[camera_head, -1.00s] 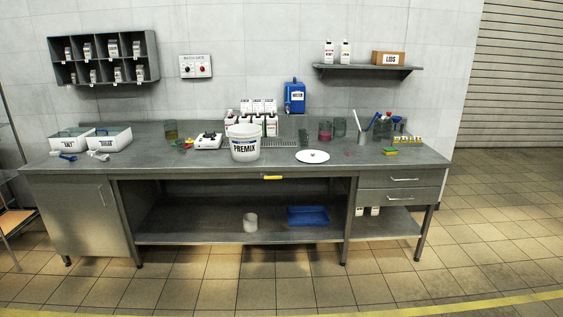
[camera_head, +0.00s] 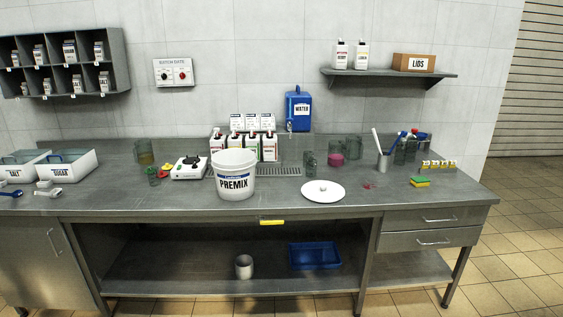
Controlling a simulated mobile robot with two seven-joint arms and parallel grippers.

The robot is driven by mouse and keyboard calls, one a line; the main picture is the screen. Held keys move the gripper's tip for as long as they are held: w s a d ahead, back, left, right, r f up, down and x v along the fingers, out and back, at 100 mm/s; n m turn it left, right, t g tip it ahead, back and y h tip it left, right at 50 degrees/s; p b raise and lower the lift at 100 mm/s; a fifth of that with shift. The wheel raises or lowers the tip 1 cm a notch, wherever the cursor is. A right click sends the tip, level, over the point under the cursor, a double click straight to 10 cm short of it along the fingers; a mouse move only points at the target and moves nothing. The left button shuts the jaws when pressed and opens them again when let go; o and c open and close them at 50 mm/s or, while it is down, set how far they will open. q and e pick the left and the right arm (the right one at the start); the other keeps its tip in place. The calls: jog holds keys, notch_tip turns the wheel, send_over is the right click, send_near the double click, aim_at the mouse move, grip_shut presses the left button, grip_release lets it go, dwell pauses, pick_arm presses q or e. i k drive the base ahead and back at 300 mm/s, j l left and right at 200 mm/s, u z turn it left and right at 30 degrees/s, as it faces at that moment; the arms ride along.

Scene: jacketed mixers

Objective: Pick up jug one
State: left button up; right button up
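Several clear greenish jugs or glass vessels stand on the grey workbench (camera_head: 440,198). One jug (camera_head: 145,153) at the back left has yellowish-brown content low inside. Another vessel (camera_head: 336,157), right of centre, holds something pink, with a clear jug (camera_head: 353,147) close behind it to the right. A small dark-green vessel (camera_head: 309,163) stands left of the pink one, and a small green one (camera_head: 153,176) stands at the left. I cannot read any label that marks jug one. Neither of my grippers shows in the view.
A white PREMIX bucket (camera_head: 234,184) stands at the front middle, beside a white round lid (camera_head: 323,191). A white scale (camera_head: 189,168), bottles (camera_head: 268,146) and blue WATER container (camera_head: 298,109) are behind.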

aim_at(337, 149)
jog(key=i+l+u, duration=0.1)
jog(key=i, duration=1.3)
